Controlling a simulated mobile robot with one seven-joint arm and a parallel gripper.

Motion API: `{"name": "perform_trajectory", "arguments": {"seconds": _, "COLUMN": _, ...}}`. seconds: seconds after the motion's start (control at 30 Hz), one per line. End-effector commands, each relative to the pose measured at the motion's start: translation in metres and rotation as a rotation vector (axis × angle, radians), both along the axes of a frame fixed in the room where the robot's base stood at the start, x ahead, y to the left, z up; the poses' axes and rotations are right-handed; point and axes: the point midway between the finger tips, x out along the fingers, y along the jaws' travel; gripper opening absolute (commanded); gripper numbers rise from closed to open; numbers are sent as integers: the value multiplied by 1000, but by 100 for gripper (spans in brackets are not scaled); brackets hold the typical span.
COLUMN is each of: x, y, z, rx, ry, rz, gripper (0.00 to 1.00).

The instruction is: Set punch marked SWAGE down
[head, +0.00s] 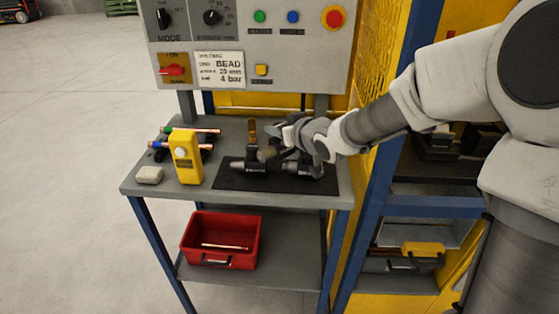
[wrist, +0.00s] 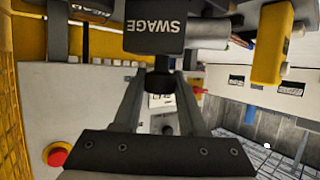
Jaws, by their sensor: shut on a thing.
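The punch marked SWAGE (wrist: 155,28) is a dark block with white letters, upside down in the wrist view. My gripper (wrist: 160,82) is shut on its narrow neck. In the head view my gripper (head: 284,142) is over the black mat (head: 228,180) on the grey bench, partly hiding the punch. A dark tool with the lettering BEAD shows at the top left of the wrist view (wrist: 88,11). I cannot tell whether the held punch touches the mat.
A yellow handheld device (head: 186,160), a pale block (head: 150,175) and several coloured-end tubes (head: 205,131) sit on the bench's left. A control panel (head: 285,65) rises behind. A red bin (head: 220,240) is on the lower shelf. A blue post (head: 368,200) borders the right.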

Motion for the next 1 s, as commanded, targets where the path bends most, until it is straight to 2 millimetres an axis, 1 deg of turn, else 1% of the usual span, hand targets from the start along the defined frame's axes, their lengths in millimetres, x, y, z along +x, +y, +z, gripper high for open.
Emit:
{"name": "perform_trajectory", "arguments": {"seconds": 0.03, "x": 1, "y": 1, "z": -9, "rx": 2, "ry": -6, "rz": 0, "gripper": 0}}
{"name": "perform_trajectory", "arguments": {"seconds": 0.1, "x": 1, "y": 1, "z": -15, "rx": 3, "ry": -5, "rz": 1, "gripper": 0}}
{"name": "perform_trajectory", "arguments": {"seconds": 0.27, "x": 1, "y": 1, "z": -22, "rx": 3, "ry": -7, "rz": 0, "gripper": 0}}
{"name": "perform_trajectory", "arguments": {"seconds": 0.37, "x": 1, "y": 1, "z": -31, "rx": 1, "ry": -6, "rz": 1, "gripper": 0}}
{"name": "perform_trajectory", "arguments": {"seconds": 0.5, "x": 1, "y": 1, "z": -53, "rx": 2, "ry": -3, "rz": 1, "gripper": 0}}
{"name": "perform_trajectory", "arguments": {"seconds": 0.6, "x": 1, "y": 1, "z": -64, "rx": 2, "ry": -6, "rz": 0, "gripper": 0}}
{"name": "perform_trajectory", "arguments": {"seconds": 0.87, "x": 1, "y": 0, "z": -64, "rx": 2, "ry": -8, "rz": -1, "gripper": 0}}
{"name": "perform_trajectory", "arguments": {"seconds": 1.0, "x": 1, "y": 0, "z": -68, "rx": 2, "ry": -7, "rz": 0, "gripper": 0}}
